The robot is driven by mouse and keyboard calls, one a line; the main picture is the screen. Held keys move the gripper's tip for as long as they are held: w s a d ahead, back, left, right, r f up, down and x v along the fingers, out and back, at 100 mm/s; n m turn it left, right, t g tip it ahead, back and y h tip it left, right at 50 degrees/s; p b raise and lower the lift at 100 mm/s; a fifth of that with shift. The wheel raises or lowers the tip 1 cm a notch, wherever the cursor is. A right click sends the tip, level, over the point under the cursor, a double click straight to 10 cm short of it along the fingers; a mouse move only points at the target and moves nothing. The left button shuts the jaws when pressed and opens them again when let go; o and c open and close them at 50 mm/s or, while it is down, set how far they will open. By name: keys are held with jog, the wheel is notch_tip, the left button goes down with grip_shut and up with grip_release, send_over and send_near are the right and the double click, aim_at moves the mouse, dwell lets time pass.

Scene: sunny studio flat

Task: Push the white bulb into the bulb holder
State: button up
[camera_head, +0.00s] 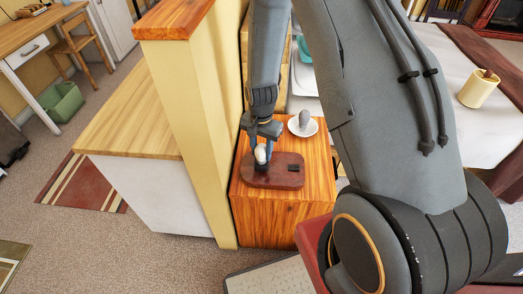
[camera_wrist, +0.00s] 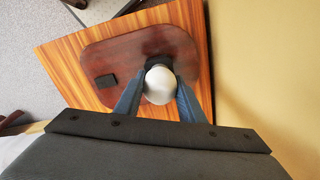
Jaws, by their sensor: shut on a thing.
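The white bulb (camera_head: 260,153) is held upright between the blue fingers of my gripper (camera_head: 261,149), over the left part of a dark red-brown board (camera_head: 274,180). In the wrist view the round white bulb (camera_wrist: 160,86) sits between the two fingers of my gripper (camera_wrist: 160,92), which are shut on it. A black round piece, seemingly the bulb holder (camera_wrist: 158,60), shows just beyond the bulb and is partly hidden by it. I cannot tell whether the bulb's base touches the holder. A black square piece (camera_wrist: 106,81) lies on the board.
The board rests on an orange wooden cabinet (camera_head: 285,220). A white saucer (camera_head: 312,130) with a grey bulb-shaped thing (camera_head: 304,119) stands behind the board. A yellow wall (camera_head: 198,120) rises close on the left.

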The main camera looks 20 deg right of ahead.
jog(key=shift+s+f, duration=0.1)
jog(key=shift+f, duration=0.05)
jog(key=shift+c, duration=0.6)
jog(key=o, duration=1.8)
jog(key=shift+r, duration=0.2)
jog(key=shift+r+p, duration=2.4)
jog(key=shift+r, duration=1)
jog(key=shift+r, duration=0.1)
jog(key=s+r+n, duration=0.3)
jog(key=s+r, duration=0.2)
jog(key=r, duration=0.1)
jog(key=s+r+n+t+b, duration=0.1)
jog(key=s+r+n, duration=0.2)
jog(key=s+r, duration=0.2)
jog(key=s+r+n+b, duration=0.1)
jog(key=s+r+n, duration=0.2)
jog(key=r, duration=0.6)
jog(key=shift+s, duration=0.95)
